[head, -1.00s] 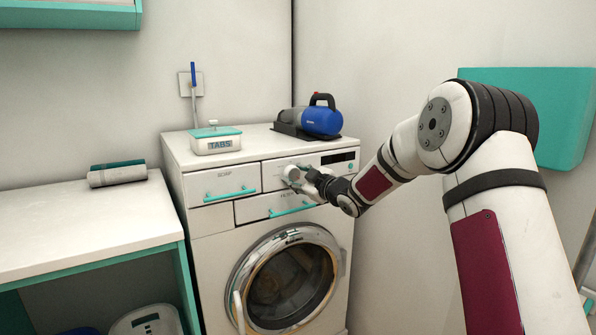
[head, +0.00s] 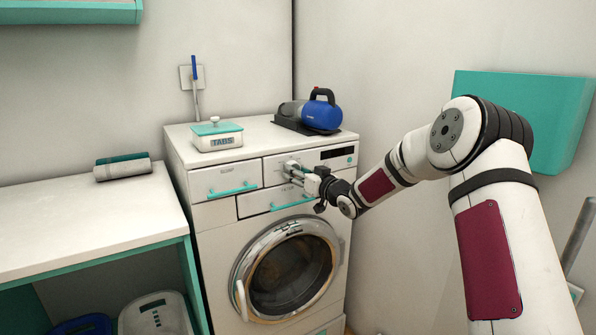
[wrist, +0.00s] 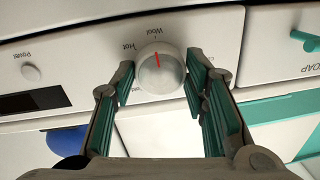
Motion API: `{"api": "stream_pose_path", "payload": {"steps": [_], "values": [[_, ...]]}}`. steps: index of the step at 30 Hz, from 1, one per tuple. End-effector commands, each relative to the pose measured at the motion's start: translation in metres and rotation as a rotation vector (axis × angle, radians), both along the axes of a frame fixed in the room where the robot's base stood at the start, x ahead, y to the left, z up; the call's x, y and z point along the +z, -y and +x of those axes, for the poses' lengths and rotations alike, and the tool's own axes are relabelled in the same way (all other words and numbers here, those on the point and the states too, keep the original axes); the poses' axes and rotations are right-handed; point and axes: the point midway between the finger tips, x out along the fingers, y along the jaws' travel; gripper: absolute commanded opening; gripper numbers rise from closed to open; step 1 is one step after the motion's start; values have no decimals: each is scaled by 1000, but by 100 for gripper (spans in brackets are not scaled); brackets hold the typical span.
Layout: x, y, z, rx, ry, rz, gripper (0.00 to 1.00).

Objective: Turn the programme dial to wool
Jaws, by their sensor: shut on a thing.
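The programme dial (wrist: 161,72) is a round pale knob with a red pointer line, on the washing machine's front panel. In the wrist view the red line points up, at or very near the word "Wool"; "Hot" is printed just left of it. My gripper (wrist: 158,88) is shut on the dial, one green-padded finger on each side of it. In the head view my gripper (head: 292,170) reaches the panel from the right and hides part of the dial. The washing machine (head: 215,240) has its round door shut.
A tabs box (head: 217,138) and a blue handheld vacuum (head: 322,113) stand on the machine's top. Left of the dial in the wrist view are a button (wrist: 31,72) and a dark display (wrist: 35,102). Teal-handled drawers (head: 222,182) flank the panel. A white counter (head: 80,220) stands at left.

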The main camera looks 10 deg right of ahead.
Motion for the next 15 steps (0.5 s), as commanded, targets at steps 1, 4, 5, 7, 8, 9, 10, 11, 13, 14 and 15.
{"api": "stream_pose_path", "payload": {"steps": [1,4,5,7,8,9,10,11,13,14,15], "values": [[-1,1,0,-2,-8,16,13],[-2,2,0,-2,-18,46,13],[-2,2,0,-2,-21,52,13],[-2,2,0,-3,-25,64,13],[-2,1,0,-3,-26,68,13],[-2,1,0,-3,-28,73,13],[-2,1,0,-3,-28,75,13],[-2,1,0,-3,-29,77,13],[-2,1,0,-3,-30,79,13],[-2,1,0,-3,-30,80,13],[-2,1,0,-3,-30,80,13]]}}
